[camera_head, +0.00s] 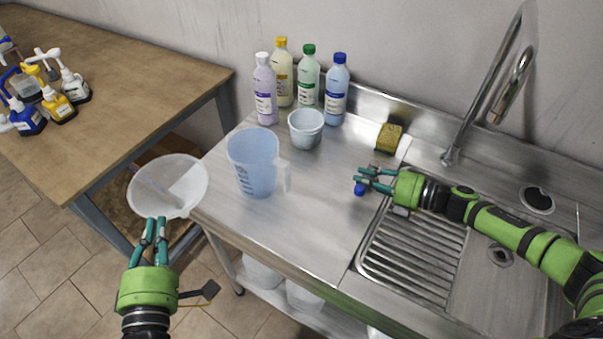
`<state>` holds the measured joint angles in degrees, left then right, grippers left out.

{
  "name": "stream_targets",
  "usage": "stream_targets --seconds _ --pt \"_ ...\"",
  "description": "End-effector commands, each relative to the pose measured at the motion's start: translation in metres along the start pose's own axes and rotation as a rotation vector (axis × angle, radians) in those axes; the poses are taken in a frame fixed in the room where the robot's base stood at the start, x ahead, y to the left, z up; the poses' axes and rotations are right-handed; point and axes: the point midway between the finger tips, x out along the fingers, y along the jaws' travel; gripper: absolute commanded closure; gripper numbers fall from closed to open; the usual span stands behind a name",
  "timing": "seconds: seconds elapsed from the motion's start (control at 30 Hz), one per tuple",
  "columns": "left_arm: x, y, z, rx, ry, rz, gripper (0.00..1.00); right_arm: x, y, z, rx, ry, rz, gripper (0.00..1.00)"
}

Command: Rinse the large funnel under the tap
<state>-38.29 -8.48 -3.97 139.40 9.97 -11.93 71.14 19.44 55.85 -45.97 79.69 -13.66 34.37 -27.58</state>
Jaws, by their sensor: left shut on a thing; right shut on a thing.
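The large white translucent funnel (185,190) is at the left, off the front left corner of the steel counter. My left gripper (156,222) is shut on its near rim and holds it up above the floor. The tap (463,130) rises behind the sink at the right, its spout (496,112) pointing down; I see no water coming out. My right gripper (362,181) is over the counter left of the drainboard, shut on a small blue item (359,190) that is mostly hidden by the fingers.
A measuring jug (253,165) and a small white cup (306,128) stand on the counter (300,220). Several capped bottles (307,82) and a yellow sponge (389,137) are at the back. A ribbed drainboard (410,255) lies beneath my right arm. A wooden table (130,95) holds spray bottles.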

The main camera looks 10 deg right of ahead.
Motion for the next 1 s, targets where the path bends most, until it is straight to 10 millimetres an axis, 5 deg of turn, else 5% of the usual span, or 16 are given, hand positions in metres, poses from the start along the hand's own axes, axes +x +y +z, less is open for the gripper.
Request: stream_targets --seconds 0.1,0.13,0.2,0.63,1.0 --pt "0.0 0.001 0.0 0.0 0.0 0.001 1.0 0.002 0.002 -0.001 -0.003 0.001 0.005 1.0" --pt "0.0 0.001 0.0 0.0 0.0 0.001 1.0 0.002 0.002 -0.001 -0.003 0.001 0.005 0.78" --pt "0.0 0.001 0.0 0.0 0.0 0.001 1.0 0.002 0.002 -0.001 -0.003 0.001 0.005 0.58" --pt "0.0 0.001 0.0 0.0 0.0 0.001 1.0 -0.007 0.0 0.0 0.0 -0.001 0.001 0.58" --pt "0.0 0.001 0.0 0.0 0.0 0.001 1.0 -0.081 -0.001 -0.001 0.001 0.0 -0.004 0.58"
